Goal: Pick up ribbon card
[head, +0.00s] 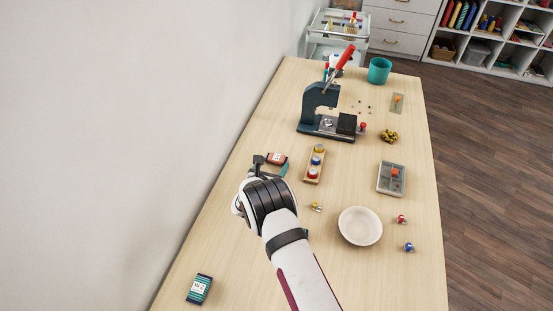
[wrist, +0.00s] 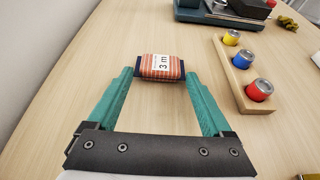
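An orange striped ribbon card (wrist: 161,67) with dark ends and a white label reading "3 m" lies on the table in the wrist view, just beyond my fingertips. My gripper (wrist: 158,84) is open, its two teal fingers spread to either side of the card's near edge, with nothing between them. In the head view the orange card (head: 277,158) lies right beside my gripper (head: 270,168), left of the wooden holder. A second ribbon card, teal striped with a white label (head: 199,289), lies at the near left of the table.
A wooden holder (wrist: 237,76) with red, blue and yellow spools stands close to the right of my fingers. A dark press (head: 322,108) stands farther back. A white bowl (head: 360,226) and a grey tray (head: 391,178) are to the right. The wall is at the left.

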